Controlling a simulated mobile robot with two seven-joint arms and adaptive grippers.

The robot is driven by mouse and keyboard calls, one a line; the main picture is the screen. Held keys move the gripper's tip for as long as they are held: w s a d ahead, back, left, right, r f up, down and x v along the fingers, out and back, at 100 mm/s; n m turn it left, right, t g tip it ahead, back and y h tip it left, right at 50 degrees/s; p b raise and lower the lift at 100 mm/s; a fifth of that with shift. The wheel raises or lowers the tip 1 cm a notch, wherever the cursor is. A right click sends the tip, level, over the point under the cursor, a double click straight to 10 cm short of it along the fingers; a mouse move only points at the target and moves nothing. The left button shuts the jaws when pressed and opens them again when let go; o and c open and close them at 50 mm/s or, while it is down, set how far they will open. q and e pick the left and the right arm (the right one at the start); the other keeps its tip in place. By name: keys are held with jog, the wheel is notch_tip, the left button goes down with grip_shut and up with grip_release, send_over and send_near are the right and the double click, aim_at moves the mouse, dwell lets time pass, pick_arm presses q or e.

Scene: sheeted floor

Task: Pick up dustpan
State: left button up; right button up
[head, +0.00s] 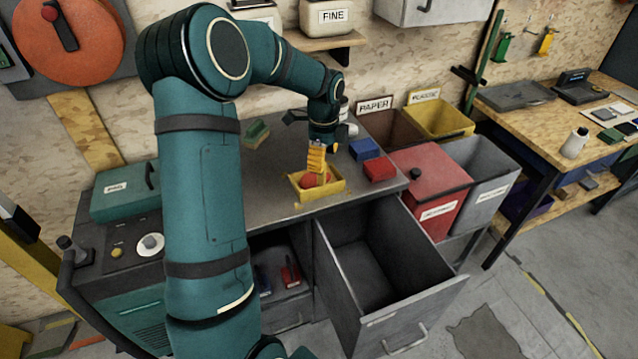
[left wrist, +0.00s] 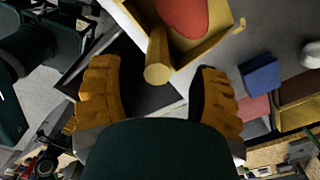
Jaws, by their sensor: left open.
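The dustpan (head: 333,188) is a yellow, box-like pan on the grey worktop, with a round red object (head: 312,181) lying in it. In the left wrist view, the dustpan (left wrist: 213,38) is at the top, and its stubby round handle (left wrist: 158,62) points down between the fingers. My left gripper (head: 317,163) is just above the pan, its ribbed yellow fingers pointing down. In the left wrist view, my left gripper (left wrist: 156,68) is open, with a finger on each side of the handle and visible gaps. My right gripper is not in view.
A blue block (head: 365,149) and a red block (head: 380,169) lie right of the dustpan. A green brush-like item (head: 257,132) is further back left. An open grey drawer (head: 385,315) juts out below. A red bin (head: 428,185) stands at the right.

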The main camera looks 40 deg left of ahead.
pick_arm(q)
jog(key=shift+s+a+f+b, duration=0.1)
jog(key=shift+f+b, duration=0.2)
jog(key=shift+f, duration=1.05)
jog(key=shift+s+a+f+b, duration=0.1)
jog(key=shift+f+b, duration=0.15)
jog(key=shift+f, duration=1.05)
grip_shut()
